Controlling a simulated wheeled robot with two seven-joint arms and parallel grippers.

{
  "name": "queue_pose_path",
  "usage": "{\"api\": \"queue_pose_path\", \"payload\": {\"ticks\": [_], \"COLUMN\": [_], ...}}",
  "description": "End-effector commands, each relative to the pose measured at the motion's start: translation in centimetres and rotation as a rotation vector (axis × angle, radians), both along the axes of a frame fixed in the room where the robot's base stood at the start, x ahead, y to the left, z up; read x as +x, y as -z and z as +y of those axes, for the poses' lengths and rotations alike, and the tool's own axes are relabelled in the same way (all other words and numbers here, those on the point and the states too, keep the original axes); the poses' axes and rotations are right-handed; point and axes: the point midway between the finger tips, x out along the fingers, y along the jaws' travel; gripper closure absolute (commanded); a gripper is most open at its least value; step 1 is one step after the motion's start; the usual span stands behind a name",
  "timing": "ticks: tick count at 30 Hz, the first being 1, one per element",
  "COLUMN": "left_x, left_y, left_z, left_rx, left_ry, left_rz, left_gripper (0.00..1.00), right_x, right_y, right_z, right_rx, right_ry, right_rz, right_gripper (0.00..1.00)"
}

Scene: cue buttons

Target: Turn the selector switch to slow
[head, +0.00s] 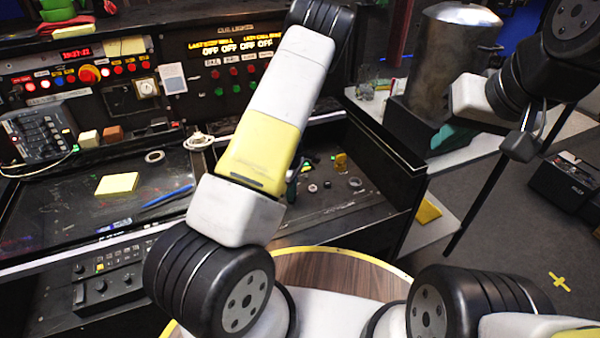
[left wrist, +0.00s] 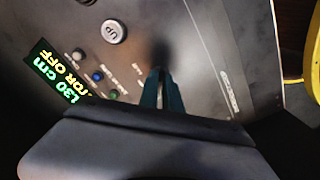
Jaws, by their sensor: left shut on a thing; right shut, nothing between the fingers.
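In the left wrist view, my left gripper (left wrist: 161,80) has its two teal fingers close together against a grey panel (left wrist: 205,75). They are shut on a small dark thing at their tips, seemingly the selector switch, mostly hidden by the fingers and dark shadow. Its position and any slow marking cannot be read. In the head view, my left gripper (head: 294,178) shows only as a teal sliver behind my arm, over the console's lower right. My right gripper (head: 453,138) shows as teal fingers at the right, beside the metal cylinder, away from the panel and shut on nothing.
The grey panel also has a round UP button (left wrist: 114,31), small knobs and buttons, and a lit green-and-yellow display (left wrist: 60,72). In the head view, a yellow note (head: 117,184) and a blue pen (head: 168,196) lie on the dark desk. A metal cylinder (head: 455,60) stands right.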

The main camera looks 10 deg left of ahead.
Motion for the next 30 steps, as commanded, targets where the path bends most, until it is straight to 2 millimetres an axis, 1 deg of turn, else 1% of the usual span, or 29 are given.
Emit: {"api": "queue_pose_path", "payload": {"ticks": [5, 11, 30], "left_x": [0.03, 0.06, 0.08], "left_y": [-0.05, -0.08, -0.08], "left_z": [0.01, 0.03, 0.06], "left_rx": [0.0, -0.001, -0.001], "left_ry": [0.016, 0.094, 0.597], "left_rz": [-0.001, -0.002, -0.002], "left_gripper": [1.0, 1.0, 1.0], "right_x": [0.0, 0.0, 0.0], "right_y": [0.0, 0.0, 0.0], "right_z": [0.0, 0.0, 0.0], "right_rx": [0.0, 0.0, 0.0], "right_ry": [0.0, 0.0, 0.0], "right_rz": [0.0, 0.0, 0.0], "right_gripper": [1.0, 1.0, 1.0]}}
